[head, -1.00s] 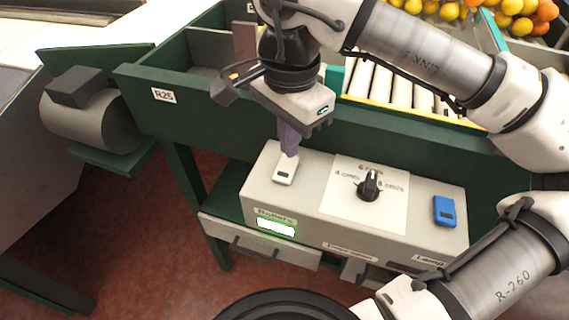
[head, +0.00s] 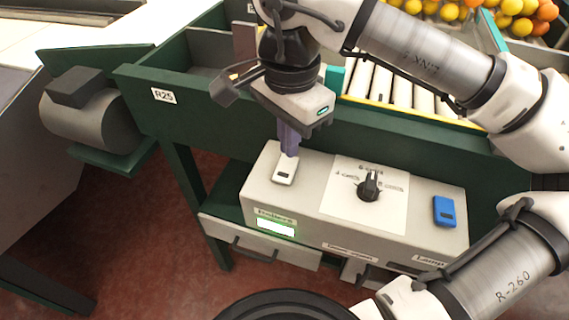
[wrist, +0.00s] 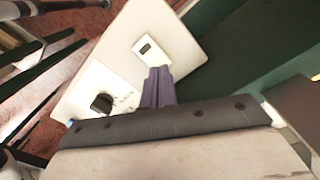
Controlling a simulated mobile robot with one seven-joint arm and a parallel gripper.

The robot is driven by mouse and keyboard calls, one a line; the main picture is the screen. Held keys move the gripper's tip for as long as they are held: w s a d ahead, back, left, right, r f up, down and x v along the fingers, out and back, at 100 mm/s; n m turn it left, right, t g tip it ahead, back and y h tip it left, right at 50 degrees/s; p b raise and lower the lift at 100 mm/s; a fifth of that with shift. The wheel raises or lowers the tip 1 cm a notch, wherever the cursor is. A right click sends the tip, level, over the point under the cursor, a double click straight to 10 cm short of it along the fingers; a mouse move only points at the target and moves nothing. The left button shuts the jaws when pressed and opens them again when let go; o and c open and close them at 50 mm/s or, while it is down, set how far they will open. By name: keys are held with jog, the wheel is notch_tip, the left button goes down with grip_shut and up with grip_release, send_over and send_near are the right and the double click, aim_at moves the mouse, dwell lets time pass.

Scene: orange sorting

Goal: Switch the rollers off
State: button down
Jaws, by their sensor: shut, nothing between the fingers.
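The control box (head: 315,222) is pale grey and stands below the green frame of the line. My gripper (head: 290,153) is shut and empty, pointing down at the far end of this switch. Its tips touch or nearly touch the switch; I cannot tell which. In the wrist view the switch (wrist: 147,48) shows just beyond the purple fingers (wrist: 157,75). The rollers (head: 385,88) lie behind my gripper, partly hidden by my arm.
A black knob (head: 369,186) on a white plate sits mid-box, and a blue switch (head: 444,211) sits at the right end, above a label that seems to read "Lamp". Oranges and lemons (head: 510,8) lie at the top right. A grey motor (head: 92,115) stands at left.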

aim_at(289, 161)
jog(key=shift+f+b, duration=0.95)
jog(key=shift+f, duration=0.05)
dwell(0.8)
jog(key=shift+r+p, duration=2.3)
jog(key=shift+r, duration=1.3)
jog(key=shift+f, duration=0.1)
